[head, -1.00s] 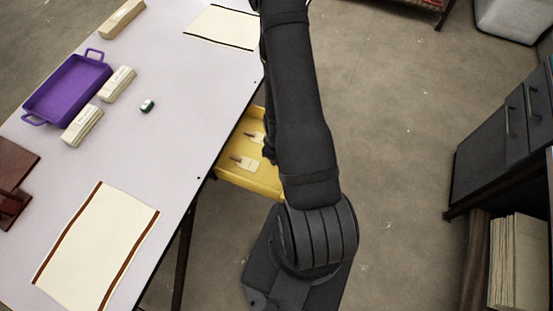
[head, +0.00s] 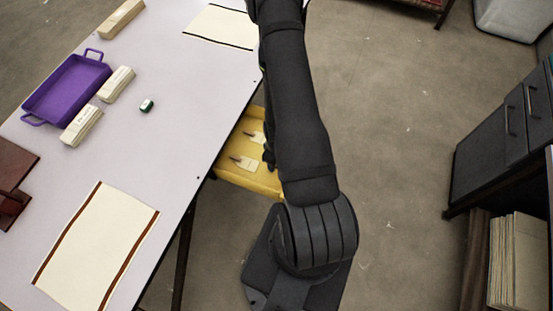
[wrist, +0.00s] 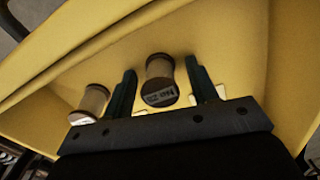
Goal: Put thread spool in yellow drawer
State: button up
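The yellow drawer (head: 232,178) stands open under the table edge in the head view, partly hidden by my arm. Its yellow inside (wrist: 232,40) fills the wrist view. A wooden thread spool (wrist: 160,80) with a dark-lettered end lies between my fingers, with a visible gap on each side. A second spool (wrist: 90,103) is left of the left finger. My gripper (wrist: 161,88) is open, its fingers apart, over the drawer. In the head view, the arm hides most of the gripper and both spools.
White cards (head: 245,162) lie in the drawer. The table (head: 190,110) holds a purple tray (head: 68,88), cream blocks (head: 117,83), a small green object (head: 147,105) and a cream cloth (head: 97,245). A dark cabinet (head: 490,155) stands at right.

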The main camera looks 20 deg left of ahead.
notch_tip(320, 180, up, 12)
dwell(0.9)
dwell(0.5)
jog(key=shift+f, duration=6.05)
jog(key=shift+r, duration=0.2)
